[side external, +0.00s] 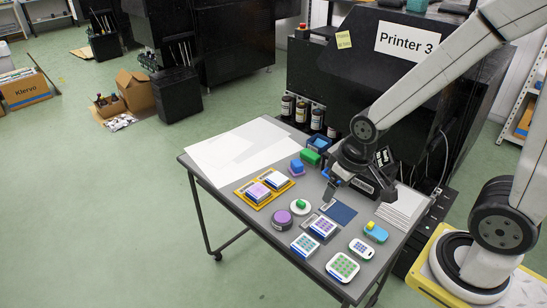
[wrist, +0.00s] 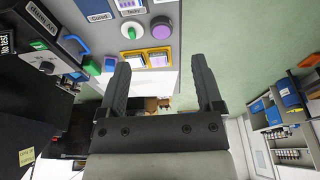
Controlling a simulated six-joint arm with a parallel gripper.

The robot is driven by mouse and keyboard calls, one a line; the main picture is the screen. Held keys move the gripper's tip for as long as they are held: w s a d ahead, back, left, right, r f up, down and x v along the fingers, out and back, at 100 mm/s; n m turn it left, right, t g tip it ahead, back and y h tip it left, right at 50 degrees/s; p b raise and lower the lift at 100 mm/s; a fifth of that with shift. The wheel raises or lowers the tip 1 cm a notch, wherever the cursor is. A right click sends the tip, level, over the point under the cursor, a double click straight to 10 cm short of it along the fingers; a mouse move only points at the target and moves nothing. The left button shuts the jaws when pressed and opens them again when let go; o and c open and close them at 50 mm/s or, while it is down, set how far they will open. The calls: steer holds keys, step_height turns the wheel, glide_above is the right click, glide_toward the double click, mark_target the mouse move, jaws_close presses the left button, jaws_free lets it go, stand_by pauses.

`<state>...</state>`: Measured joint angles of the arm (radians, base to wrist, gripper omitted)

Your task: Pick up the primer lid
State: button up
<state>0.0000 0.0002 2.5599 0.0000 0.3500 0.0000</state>
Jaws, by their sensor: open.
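No lid carries a readable primer label, so I cannot tell which thing is the primer lid. A white disc with a green knob (side external: 300,206) lies on the grey table; it also shows in the wrist view (wrist: 132,31). A purple round pot or lid (side external: 282,220) sits beside it, seen in the wrist view (wrist: 161,28) too. My gripper (side external: 345,190) is over the back part of the table, behind and to the right of both. In the wrist view my gripper (wrist: 160,68) has its two fingers wide apart with nothing between them.
Several button-topped pads (side external: 342,267) fill the front. White sheets (side external: 225,150) cover the left end. Dark bottles (side external: 317,119) stand behind the table.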

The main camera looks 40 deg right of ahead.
stand_by(0.6)
steer(key=m+g, duration=0.3)
steer(key=m, duration=1.5)
glide_above(301, 202)
steer(key=f, duration=1.5)
steer(key=shift+w+a+f, duration=0.15)
steer(key=shift+w+a, duration=0.05)
steer(key=shift+w+d+f, duration=0.1)
steer(key=shift+d+f, duration=0.05)
steer(key=shift+f, duration=0.1)
steer(key=shift+f, duration=0.1)
steer(key=shift+s+f, duration=0.15)
steer(key=shift+f, duration=1.75)
steer(key=shift+s+f, duration=0.1)
steer(key=shift+f, duration=1.8)
